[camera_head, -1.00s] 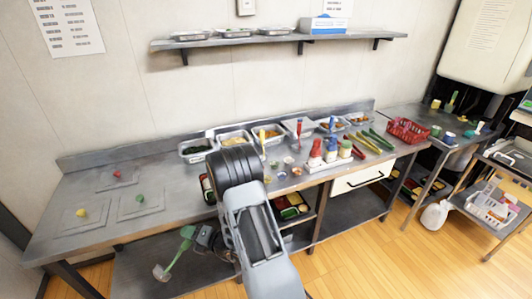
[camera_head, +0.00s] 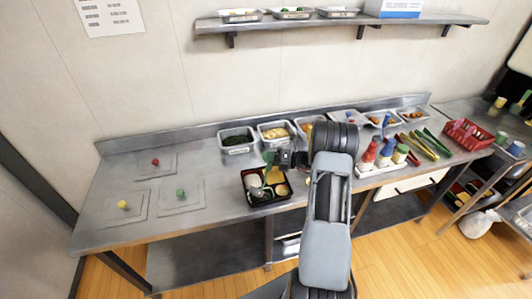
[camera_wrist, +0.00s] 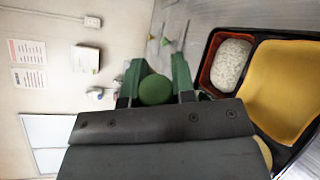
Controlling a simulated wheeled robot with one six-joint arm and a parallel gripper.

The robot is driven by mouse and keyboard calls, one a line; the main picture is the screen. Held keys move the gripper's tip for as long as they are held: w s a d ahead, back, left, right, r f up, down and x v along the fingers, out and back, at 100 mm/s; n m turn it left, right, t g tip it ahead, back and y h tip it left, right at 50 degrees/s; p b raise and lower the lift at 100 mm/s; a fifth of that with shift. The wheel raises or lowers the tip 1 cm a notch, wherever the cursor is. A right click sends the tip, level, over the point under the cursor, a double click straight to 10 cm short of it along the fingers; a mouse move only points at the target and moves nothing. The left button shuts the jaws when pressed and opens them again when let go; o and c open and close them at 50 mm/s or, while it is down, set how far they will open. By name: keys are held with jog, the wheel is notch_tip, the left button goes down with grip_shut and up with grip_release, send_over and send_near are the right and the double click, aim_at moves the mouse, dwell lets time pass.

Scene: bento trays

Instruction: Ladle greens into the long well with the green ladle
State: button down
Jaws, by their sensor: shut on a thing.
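My gripper (camera_head: 286,158) is shut on the green ladle (camera_head: 269,157) and holds it above the bento tray (camera_head: 267,204). In the wrist view my gripper (camera_wrist: 155,82) shows the rounded green end of the ladle's handle (camera_wrist: 156,90) between its fingers. The ladle's bowl is hard to make out, and I cannot tell whether it holds anything. The black and red tray shows in the wrist view at the right, with white rice (camera_wrist: 231,64) in one well and a yellow well (camera_wrist: 285,85) beside it. The greens pan (camera_head: 237,149) stands behind the tray, with dark greens inside.
More food pans, one a yellowish pan (camera_head: 275,142), line the back of the counter. Bottles (camera_head: 385,150) stand right of my arm. Flat boards with a red (camera_head: 155,162), a yellow (camera_head: 122,204) and a green knob (camera_head: 180,193) lie left. Bare counter separates them from the tray.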

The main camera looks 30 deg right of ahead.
jog(key=s+a+r+n+t+h+b, duration=0.1)
jog(key=s+a+r+n+h+b, duration=0.3)
jog(key=a+r+n, duration=0.5)
jog(key=shift+s+a+r+b, duration=0.55)
jog(key=shift+s+r+b, duration=0.25)
jog(key=shift+s+b, duration=0.65)
